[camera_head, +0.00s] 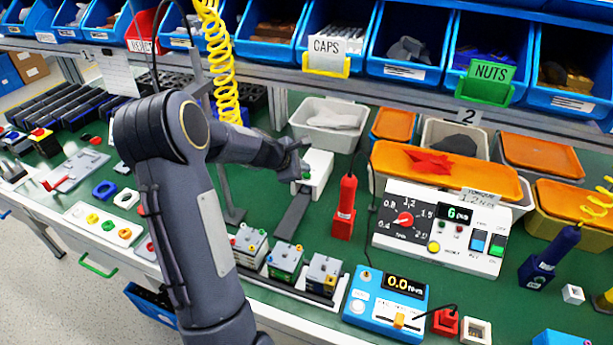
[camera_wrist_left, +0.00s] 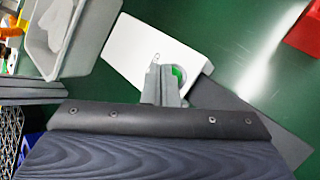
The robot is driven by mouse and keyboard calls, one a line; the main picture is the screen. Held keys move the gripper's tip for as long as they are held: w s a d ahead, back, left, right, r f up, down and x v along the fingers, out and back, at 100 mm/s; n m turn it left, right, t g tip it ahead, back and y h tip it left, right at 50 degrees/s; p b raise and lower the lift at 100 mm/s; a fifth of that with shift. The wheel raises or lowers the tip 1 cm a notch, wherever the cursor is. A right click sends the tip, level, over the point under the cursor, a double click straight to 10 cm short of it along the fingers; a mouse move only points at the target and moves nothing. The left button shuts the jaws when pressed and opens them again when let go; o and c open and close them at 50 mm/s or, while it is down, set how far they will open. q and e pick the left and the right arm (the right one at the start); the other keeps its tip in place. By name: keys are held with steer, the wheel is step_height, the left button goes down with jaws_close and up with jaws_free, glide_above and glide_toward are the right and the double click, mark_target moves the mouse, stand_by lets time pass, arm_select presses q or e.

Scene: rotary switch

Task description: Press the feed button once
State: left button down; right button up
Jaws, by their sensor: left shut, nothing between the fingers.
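The feed button is a small green button on a white box (camera_head: 317,172). My left arm reaches across from the left, and its gripper (camera_head: 300,165) is at the near left side of this box. In the left wrist view, the white box (camera_wrist_left: 150,50) lies under my shut, empty left gripper (camera_wrist_left: 164,75). The green feed button (camera_wrist_left: 179,75) shows just beside the fingertips, partly covered by them. I cannot tell whether the fingers touch it. A dark grey chute or plate (camera_head: 294,214) runs from the box toward the table's front. My right gripper is not in view.
A grey bin (camera_head: 328,125) stands behind the box. A red tool (camera_head: 344,208) stands upright to its right, then a white torque controller (camera_head: 440,228) with a red knob. A blue meter (camera_head: 385,304) and a row of small blocks (camera_head: 287,258) are nearer. Blue bins line the shelf above.

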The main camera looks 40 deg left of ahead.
arm_select(q)
steer(key=shift+f+b, duration=0.4)
steer(key=shift+f, duration=0.1)
stand_by(0.6)
stand_by(0.3)
steer(key=shift+r+p, duration=0.8)
steer(key=shift+r, duration=0.15)
step_height(320, 180, up, 5)
steer(key=p, duration=0.4)
steer(key=shift+p, duration=0.3)
